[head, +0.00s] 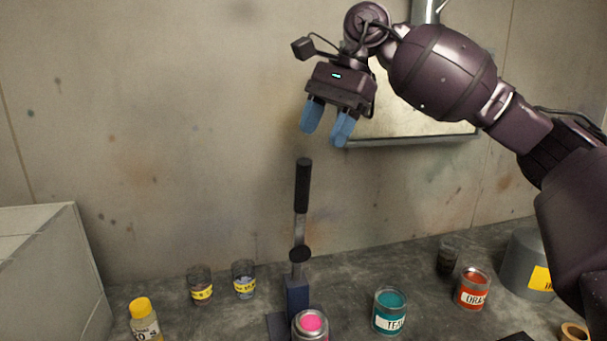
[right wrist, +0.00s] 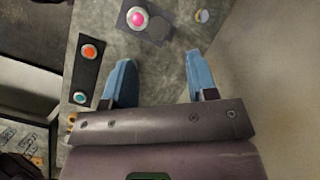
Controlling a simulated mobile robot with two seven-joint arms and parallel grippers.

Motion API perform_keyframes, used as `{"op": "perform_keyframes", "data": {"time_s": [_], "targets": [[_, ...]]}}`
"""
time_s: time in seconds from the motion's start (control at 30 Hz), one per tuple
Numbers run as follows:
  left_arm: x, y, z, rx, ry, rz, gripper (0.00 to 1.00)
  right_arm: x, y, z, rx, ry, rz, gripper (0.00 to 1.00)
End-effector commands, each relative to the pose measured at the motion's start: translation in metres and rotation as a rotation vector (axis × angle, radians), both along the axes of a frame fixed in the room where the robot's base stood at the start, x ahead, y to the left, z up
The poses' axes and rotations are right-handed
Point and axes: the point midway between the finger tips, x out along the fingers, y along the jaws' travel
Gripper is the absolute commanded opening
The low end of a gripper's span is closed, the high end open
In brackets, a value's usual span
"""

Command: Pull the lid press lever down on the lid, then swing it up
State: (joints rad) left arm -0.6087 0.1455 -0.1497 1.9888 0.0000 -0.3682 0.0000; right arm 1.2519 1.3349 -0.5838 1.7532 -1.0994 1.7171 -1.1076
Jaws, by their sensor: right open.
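The lid press lever (head: 302,188) stands upright in the head view, with a black grip, a grey bar and a dark round pad low on it. It rises from a blue post (head: 297,293) on the bench. A can with a pink top (head: 310,324) stands in front of the post; its pink top also shows in the right wrist view (right wrist: 138,17). I cannot tell whether a separate lid sits on it. My right gripper (head: 325,136) is open and empty, above and slightly right of the lever's grip, apart from it. My left gripper is out of view.
A teal can (head: 389,312) and an orange can (head: 472,289) stand to the right, with a grey container (head: 527,265) beyond. Two jars (head: 201,286) (head: 244,280) and a yellow-capped bottle (head: 144,318) stand left. A wall (head: 160,130) closes off the back.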

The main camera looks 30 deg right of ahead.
Motion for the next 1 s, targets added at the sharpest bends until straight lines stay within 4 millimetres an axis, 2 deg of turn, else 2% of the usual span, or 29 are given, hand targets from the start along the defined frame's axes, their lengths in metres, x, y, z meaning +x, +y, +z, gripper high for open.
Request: {"op": "perform_keyframes", "data": {"time_s": [0.2, 0.5, 0.93, 1.0], "targets": [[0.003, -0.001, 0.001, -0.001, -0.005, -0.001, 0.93, 0.001, 0.016, -0.036, -0.001, 0.005, 0.000, 0.53], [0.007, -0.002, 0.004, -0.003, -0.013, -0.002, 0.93, 0.003, 0.033, -0.070, 0.001, 0.002, 0.000, 0.53], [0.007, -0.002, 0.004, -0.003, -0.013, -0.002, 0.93, 0.004, 0.036, -0.077, 0.002, 0.002, -0.001, 0.53], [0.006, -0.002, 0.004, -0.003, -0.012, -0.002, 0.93, 0.004, 0.036, -0.077, 0.002, 0.002, -0.001, 0.44]]}}
